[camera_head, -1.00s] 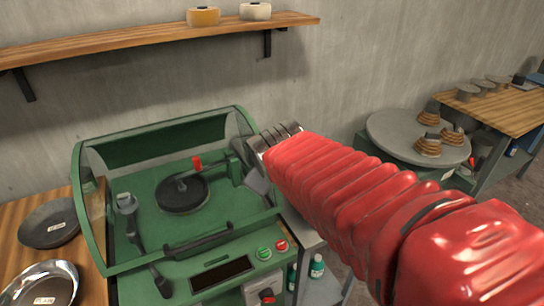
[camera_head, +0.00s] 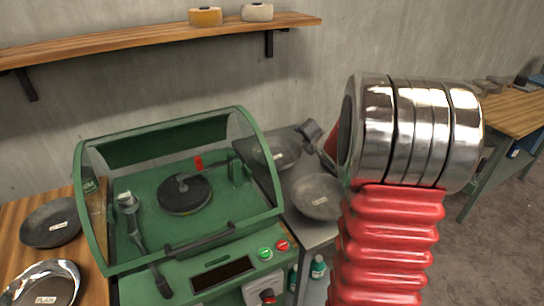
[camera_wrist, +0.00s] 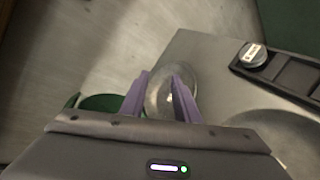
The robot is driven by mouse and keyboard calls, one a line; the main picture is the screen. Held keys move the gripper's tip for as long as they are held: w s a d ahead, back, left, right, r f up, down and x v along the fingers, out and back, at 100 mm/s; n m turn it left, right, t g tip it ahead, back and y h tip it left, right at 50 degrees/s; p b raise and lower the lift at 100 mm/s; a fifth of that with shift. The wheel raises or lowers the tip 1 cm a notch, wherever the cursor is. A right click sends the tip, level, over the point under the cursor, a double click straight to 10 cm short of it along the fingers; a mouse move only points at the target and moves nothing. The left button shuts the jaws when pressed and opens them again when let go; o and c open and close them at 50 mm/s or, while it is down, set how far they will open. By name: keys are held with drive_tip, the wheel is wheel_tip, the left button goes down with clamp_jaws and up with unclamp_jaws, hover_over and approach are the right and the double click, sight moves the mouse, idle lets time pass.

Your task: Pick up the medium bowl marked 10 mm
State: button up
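In the head view, a grey bowl with a small label (camera_head: 318,196) lies on the grey bench beside the green machine. A second grey bowl (camera_head: 275,152) lies behind it. I cannot read their labels, so I cannot tell which is marked 10 mm. My gripper (camera_head: 318,143) is above this bench, partly hidden by my arm. In the wrist view, the purple fingers of my gripper (camera_wrist: 160,78) are apart. A round metallic bowl (camera_wrist: 160,97) shows below and between them near the bench edge. Part of a larger round shape (camera_wrist: 275,128) is at the lower right.
Two more bowls, one dark (camera_head: 50,222) and one shiny (camera_head: 42,283), lie on the wooden table at left. In the wrist view, a dark tray (camera_wrist: 290,75) holds a labelled round item.

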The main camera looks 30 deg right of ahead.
drive_tip(key=d+f+n+y, duration=0.1)
drive_tip(key=d+f+n, duration=0.1)
drive_tip(key=f, duration=0.1)
drive_tip(key=d+f+n+t+y, duration=0.1)
drive_tip(key=d+f+n, duration=0.1)
drive_tip(key=f, duration=0.1)
drive_tip(key=s+d+f+n+y, duration=0.1)
drive_tip(key=d+f+n, duration=0.1)
drive_tip(key=f+n, duration=0.1)
drive_tip(key=shift+f+t, duration=0.3)
drive_tip(key=shift+s+f+n, duration=0.2)
drive_tip(key=shift+f+n, duration=0.05)
drive_tip(key=shift+n, duration=0.15)
drive_tip(key=shift+w, duration=0.15)
approach(294, 146)
drive_tip(key=shift+x, duration=1.05)
drive_tip(key=shift+w+f, duration=0.15)
drive_tip(key=shift+f, duration=0.05)
drive_tip(key=shift+x, duration=2.45)
drive_tip(key=shift+c, duration=0.4)
